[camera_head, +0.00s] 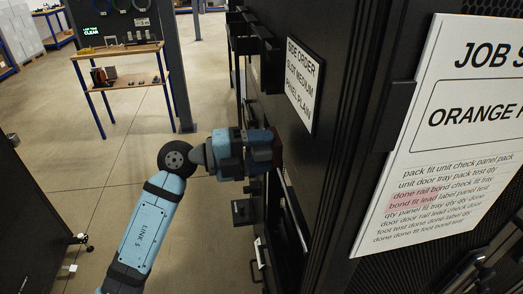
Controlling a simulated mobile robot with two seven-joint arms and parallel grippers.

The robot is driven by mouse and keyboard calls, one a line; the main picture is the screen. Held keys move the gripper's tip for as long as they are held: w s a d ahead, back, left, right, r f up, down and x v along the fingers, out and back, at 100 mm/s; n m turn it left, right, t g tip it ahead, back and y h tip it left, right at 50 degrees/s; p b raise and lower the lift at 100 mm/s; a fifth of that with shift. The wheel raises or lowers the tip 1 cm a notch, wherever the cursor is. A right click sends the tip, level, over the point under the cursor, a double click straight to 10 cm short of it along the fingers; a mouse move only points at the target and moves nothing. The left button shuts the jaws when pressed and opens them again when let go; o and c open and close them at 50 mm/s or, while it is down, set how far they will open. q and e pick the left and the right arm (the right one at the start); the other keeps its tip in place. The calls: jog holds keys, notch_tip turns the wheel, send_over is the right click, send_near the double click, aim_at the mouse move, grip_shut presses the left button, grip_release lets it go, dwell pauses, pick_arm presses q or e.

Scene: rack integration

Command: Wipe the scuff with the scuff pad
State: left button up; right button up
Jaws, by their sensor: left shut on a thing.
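My left gripper (262,150) reaches in from the left on a blue arm and is at the side of the black rack (345,130). It is shut on a small dark reddish block, apparently the scuff pad (278,148), of which only a narrow strip shows at the fingertips. The pad is at or very close to the rack's side; I cannot tell whether it touches. No scuff can be made out. My right gripper is not in view.
A side order sign (303,85) is on the rack above my left gripper. A large job sheet (450,140) fills the right. Black brackets (243,211) stick out below the gripper. A wooden workbench (120,65) stands at the back left. The floor between is clear.

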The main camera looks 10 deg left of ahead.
pick_arm(q)
jog(key=shift+p+x, duration=0.5)
jog(key=shift+x, duration=0.4)
